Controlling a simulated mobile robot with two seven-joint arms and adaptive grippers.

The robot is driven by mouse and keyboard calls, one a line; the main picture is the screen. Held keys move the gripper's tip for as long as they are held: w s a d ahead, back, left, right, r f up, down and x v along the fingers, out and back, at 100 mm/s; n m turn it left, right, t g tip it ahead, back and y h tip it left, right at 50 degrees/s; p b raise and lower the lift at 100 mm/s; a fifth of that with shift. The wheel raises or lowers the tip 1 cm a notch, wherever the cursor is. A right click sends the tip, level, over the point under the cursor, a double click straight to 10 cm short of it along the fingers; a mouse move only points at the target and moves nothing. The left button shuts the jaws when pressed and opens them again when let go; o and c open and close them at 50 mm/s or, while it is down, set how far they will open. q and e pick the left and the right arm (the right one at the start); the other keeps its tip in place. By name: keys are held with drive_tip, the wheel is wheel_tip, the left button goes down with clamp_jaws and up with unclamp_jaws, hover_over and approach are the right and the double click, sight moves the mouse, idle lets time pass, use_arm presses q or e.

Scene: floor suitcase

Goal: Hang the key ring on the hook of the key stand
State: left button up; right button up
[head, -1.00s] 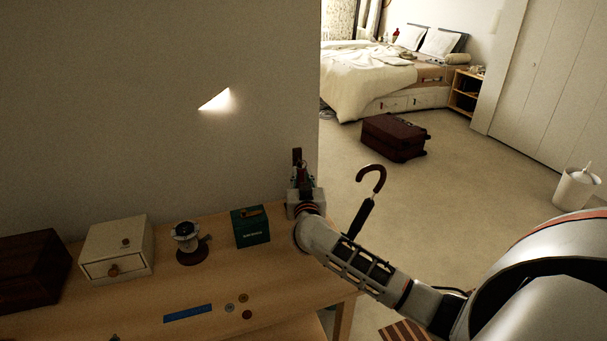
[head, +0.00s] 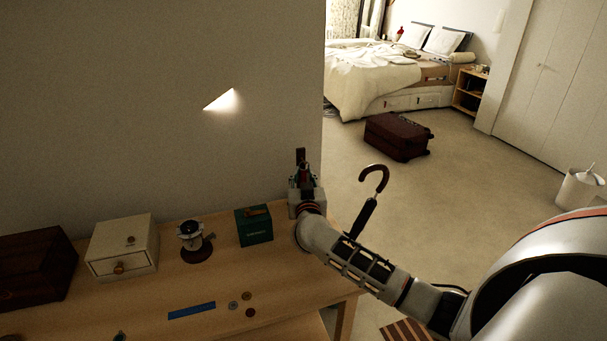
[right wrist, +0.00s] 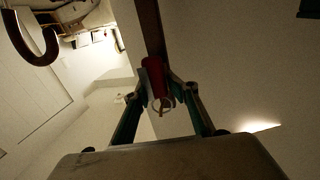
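The key stand shows as a dark wooden post (head: 300,155) at the table's far right end, against the wall. In the right wrist view the post (right wrist: 149,25) rises behind the fingertips; I cannot make out its hook. My right gripper (head: 306,172) is in front of the post and hides its lower part. In the right wrist view my right gripper (right wrist: 166,85) has its fingertips closed around a red piece (right wrist: 154,75) with a small pale ring (right wrist: 162,104), which looks like the key ring. I cannot tell whether it touches the stand. My left gripper is not in view.
A dark green box (head: 254,228), a small round device (head: 193,240), a white drawer box (head: 122,248) and a dark wooden box (head: 35,268) stand on the table (head: 160,295). A blue strip (head: 191,311) and small discs lie in front. An umbrella handle (head: 374,180) rises right of the table.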

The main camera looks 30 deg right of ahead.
drive_tip(key=shift+o, duration=1.2)
drive_tip(key=shift+w+d+f, duration=0.2)
drive_tip(key=shift+w+d, duration=0.25)
drive_tip(key=shift+d, duration=0.05)
drive_tip(key=shift+s, duration=0.2)
drive_tip(key=shift+s+a+f, duration=0.2)
drive_tip(key=shift+s+a, duration=0.05)
drive_tip(key=shift+s, duration=0.1)
drive_tip(key=v, duration=1.1)
drive_tip(key=shift+a+r, duration=0.2)
drive_tip(key=shift+r, duration=0.1)
drive_tip(key=shift+s, duration=0.1)
